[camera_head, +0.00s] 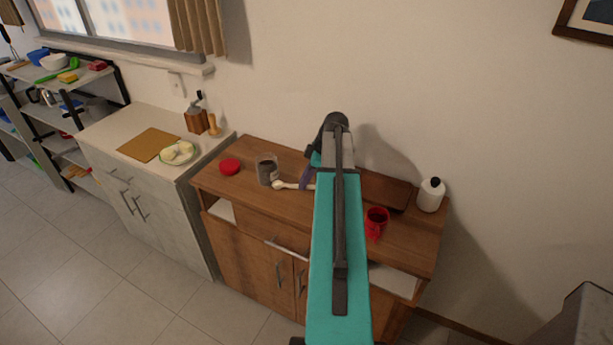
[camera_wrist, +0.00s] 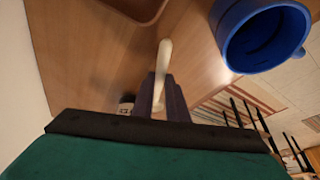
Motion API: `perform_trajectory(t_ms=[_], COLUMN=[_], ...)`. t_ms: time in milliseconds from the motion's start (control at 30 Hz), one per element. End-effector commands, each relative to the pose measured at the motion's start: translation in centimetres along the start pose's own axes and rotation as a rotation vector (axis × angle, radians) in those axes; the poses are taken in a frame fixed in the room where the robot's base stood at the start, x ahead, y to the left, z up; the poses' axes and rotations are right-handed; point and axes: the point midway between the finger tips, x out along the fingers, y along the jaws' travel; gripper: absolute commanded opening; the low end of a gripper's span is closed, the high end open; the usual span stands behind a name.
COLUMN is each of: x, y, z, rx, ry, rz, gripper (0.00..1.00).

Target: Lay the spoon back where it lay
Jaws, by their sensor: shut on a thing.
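My gripper (camera_wrist: 160,95) is shut on a cream spoon (camera_wrist: 164,58), gripping it between purple fingers. In the wrist view one slim end of the spoon sticks out beyond the fingers over the wooden top. In the head view the spoon's other, rounder end (camera_head: 279,185) points left, beside a glass jar with dark contents (camera_head: 267,172). My arm hides the right part of the spoon there. I cannot tell whether the spoon touches the wooden cabinet top (camera_head: 250,190).
A brown tray (camera_head: 392,191), a red mug (camera_head: 376,224) and a white bottle (camera_head: 431,195) stand to the right. The wrist view shows a blue mug (camera_wrist: 232,48) close by; I cannot see it in the head view.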

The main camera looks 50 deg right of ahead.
Motion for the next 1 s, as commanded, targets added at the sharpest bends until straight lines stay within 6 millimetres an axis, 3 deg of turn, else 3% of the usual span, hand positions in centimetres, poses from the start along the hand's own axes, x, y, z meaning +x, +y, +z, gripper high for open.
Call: perform_trajectory(t_ms=[233,667,700,800,1000], x=[1.3,1.5,1.5,1.5,1.5], y=[0.0,0.0,0.0,0.0,0.0], z=[0.5,0.6,0.6,0.6,0.6], rx=[0.0,0.0,0.0,0.0,0.0], ry=[0.0,0.0,0.0,0.0,0.0], rz=[-0.001,0.0,0.0,0.0,0.0], gripper=[0.0,0.0,0.15,0.31,0.35])
